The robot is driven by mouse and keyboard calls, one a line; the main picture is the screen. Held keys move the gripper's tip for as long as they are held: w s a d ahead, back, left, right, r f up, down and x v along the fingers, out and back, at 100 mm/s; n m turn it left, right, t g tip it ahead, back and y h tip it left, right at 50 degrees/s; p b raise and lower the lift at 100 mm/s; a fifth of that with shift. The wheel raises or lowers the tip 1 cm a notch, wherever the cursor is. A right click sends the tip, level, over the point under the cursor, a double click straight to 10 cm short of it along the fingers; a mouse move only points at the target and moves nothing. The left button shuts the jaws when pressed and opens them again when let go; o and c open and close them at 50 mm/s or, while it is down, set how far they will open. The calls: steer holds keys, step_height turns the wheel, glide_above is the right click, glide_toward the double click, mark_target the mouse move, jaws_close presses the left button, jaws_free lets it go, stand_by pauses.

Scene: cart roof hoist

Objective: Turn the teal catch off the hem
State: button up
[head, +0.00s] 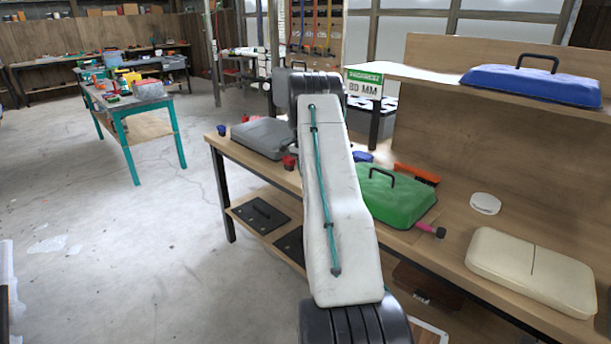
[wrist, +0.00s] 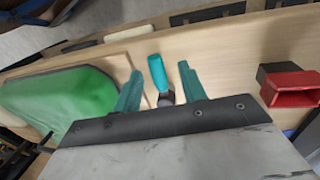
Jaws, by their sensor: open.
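A short teal piece with a rounded end, which looks like the teal catch (wrist: 157,72), shows in the wrist view above a small dark base. My gripper (wrist: 160,74) is open, with one teal finger on each side of the piece. Gaps show between the piece and both fingers, and its depth relative to the fingertips is unclear. I cannot make out a hem in either view. In the head view my own arm hides the gripper and the catch.
A green case (head: 393,200) lies on the wooden bench, right of my arm; a green surface (wrist: 65,98) shows left in the wrist view. A red box (wrist: 292,90) is close on the right there. A cream case (head: 530,270) and grey case (head: 264,138) also occupy the bench.

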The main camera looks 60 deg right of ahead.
step_height(320, 180, up, 7)
steer(key=w, duration=0.1)
steer(key=shift+w+d+f, duration=0.15)
steer(key=shift+d, duration=0.05)
stand_by(0.5)
